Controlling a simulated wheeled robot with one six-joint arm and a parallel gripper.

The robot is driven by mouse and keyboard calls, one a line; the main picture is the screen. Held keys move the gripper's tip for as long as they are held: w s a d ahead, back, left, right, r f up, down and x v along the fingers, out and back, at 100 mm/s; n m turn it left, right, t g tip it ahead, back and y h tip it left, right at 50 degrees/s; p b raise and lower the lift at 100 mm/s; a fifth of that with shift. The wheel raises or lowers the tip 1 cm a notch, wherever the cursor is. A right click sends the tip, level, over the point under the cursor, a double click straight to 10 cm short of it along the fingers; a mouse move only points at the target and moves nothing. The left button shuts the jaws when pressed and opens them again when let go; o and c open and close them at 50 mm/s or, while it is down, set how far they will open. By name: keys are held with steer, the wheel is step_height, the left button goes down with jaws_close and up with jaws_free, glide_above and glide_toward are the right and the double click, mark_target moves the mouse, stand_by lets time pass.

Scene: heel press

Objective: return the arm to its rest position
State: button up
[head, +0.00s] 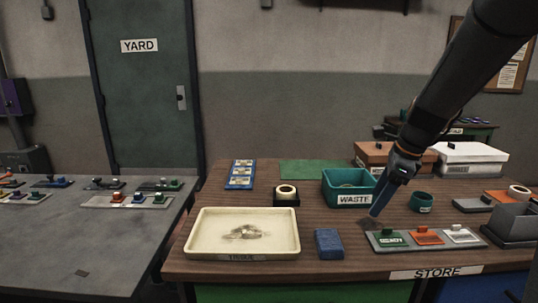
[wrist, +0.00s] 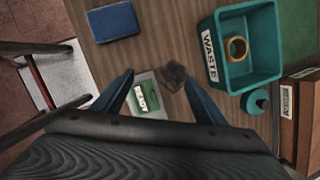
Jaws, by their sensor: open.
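My arm reaches down from the upper right in the head view. My gripper (head: 378,208) points down above the wooden table, between the teal WASTE bin and the tray of coloured blocks. In the wrist view my gripper (wrist: 161,80) shows two blue fingers spread apart with nothing between their tips. A green READY piece (wrist: 145,97) lies below, partly between the fingers, on a grey plate. The same green piece (head: 390,237) sits at the left of that plate in the head view. A dark smudge (wrist: 173,76) marks the table near the fingers.
The WASTE bin (head: 347,178) stands just behind my gripper and holds a ring (wrist: 236,49). A blue block (head: 329,243) and a cream tray (head: 205,244) lie to the left. Boxes (head: 470,152) stand at the back right. A teal cup (head: 421,202) is close by.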

steer(key=s+a+f+n, duration=0.3)
steer(key=s+n, duration=0.4)
steer(key=s+a+f+n+g+h, duration=0.1)
steer(key=s+a+f+n, duration=0.3)
steer(key=s+n, duration=0.4)
steer(key=s+a+f+n+g+h, duration=0.1)
steer(key=s+a+f+n, duration=0.2)
steer(key=s+n, duration=0.4)
steer(key=shift+s+a+f+n, duration=0.3)
steer(key=shift+s+n, duration=0.1)
steer(key=shift+s, duration=0.2)
